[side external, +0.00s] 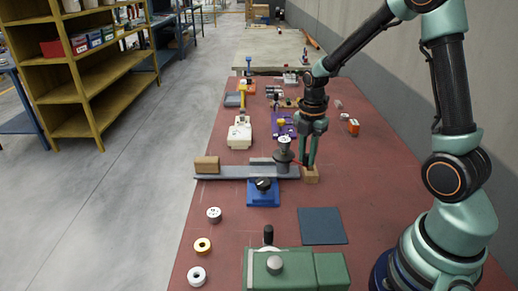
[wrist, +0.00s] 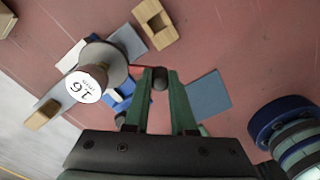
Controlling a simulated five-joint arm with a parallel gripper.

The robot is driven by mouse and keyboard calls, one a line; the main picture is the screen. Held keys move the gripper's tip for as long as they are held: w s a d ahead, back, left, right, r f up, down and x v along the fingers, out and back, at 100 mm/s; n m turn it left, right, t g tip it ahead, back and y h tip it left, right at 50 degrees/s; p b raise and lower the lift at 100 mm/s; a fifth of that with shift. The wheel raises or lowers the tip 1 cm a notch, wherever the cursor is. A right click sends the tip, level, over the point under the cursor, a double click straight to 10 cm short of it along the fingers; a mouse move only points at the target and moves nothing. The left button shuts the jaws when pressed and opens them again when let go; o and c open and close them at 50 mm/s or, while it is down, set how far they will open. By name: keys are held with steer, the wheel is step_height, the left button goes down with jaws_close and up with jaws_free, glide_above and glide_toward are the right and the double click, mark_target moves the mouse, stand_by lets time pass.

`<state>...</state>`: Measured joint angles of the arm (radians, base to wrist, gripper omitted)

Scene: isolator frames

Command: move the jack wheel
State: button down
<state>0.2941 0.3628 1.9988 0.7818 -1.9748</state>
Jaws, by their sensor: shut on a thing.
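In the wrist view the red arm (wrist: 140,68) ends at a dark knob (wrist: 160,78), which I take for the jack wheel's handle. My gripper (wrist: 160,88) is shut on this knob, with one green finger on each side. The fingertips partly hide the knob in the side view.
A slotted wooden block (side external: 310,175) sits by my fingertips. A blue fixture with a black knob (side external: 263,195) stands in front. A dark blue-grey mat (side external: 322,226) lies right of it. Rings stand at the left edge.

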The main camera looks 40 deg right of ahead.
steer(key=shift+w+d+n, duration=0.25)
steer(key=shift+d+n, duration=0.4)
steer(key=shift+n, duration=0.35)
steer(key=shift+w, duration=0.1)
steer(key=c, duration=0.7)
jaws_free()
steer(key=shift+c, duration=0.2)
step_height(320, 180, up, 12)
steer(key=shift+r, duration=0.15)
